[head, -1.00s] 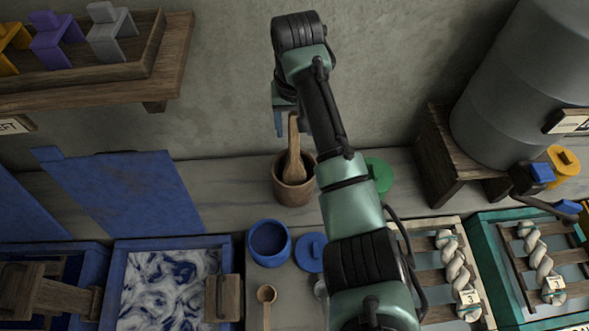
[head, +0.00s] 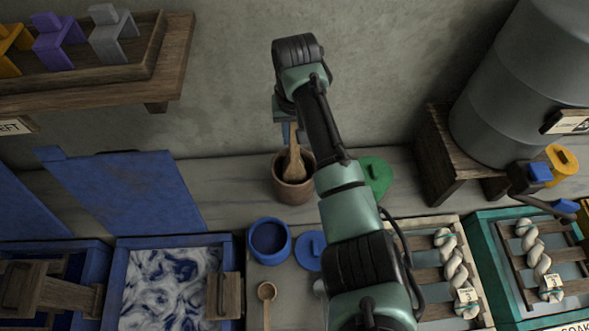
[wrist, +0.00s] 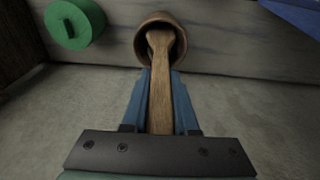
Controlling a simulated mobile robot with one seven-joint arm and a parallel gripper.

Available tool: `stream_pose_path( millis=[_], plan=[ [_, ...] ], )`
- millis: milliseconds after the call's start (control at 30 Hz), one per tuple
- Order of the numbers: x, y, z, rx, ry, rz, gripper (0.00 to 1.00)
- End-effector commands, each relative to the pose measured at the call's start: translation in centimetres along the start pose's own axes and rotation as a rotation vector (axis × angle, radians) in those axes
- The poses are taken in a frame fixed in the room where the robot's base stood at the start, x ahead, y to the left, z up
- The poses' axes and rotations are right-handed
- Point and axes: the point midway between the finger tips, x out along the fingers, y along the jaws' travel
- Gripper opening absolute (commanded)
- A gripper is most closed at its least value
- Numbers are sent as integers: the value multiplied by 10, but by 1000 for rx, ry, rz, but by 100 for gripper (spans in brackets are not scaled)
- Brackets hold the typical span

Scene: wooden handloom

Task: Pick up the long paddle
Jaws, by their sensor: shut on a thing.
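The long wooden paddle (head: 293,163) stands in a brown wooden pot (head: 291,188) at the back of the counter, near the wall. My gripper (head: 288,128) is above the pot, partly hidden by my arm, and its blue fingers are around the paddle's upper part. In the wrist view the paddle (wrist: 160,88) runs between the blue fingers of my gripper (wrist: 160,80), which are shut on its shaft. Its broad end lies in the mouth of the pot (wrist: 160,22); its lowest tip is hidden inside.
A green lid (head: 376,178) lies right of the pot. A blue jar (head: 269,240), a blue lid (head: 310,252) and a small wooden spoon (head: 266,295) are in front. A blue dye vat (head: 172,283) is at front left, a shelf (head: 168,75) at upper left, a grey barrel (head: 515,85) at right.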

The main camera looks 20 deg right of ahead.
Motion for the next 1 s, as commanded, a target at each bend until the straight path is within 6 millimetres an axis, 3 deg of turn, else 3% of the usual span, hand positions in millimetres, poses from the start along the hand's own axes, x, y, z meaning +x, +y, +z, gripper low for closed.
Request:
stream_pose_path(
  millis=[267,467,667,1000],
  plan=[
    [-2,0,-1,0,2,0,0],
    [-14,0,-3,-1,4,0,0],
    [-49,0,-8,-1,8,0,0],
    [-135,1,-17,0,4,2,0]
  ],
)
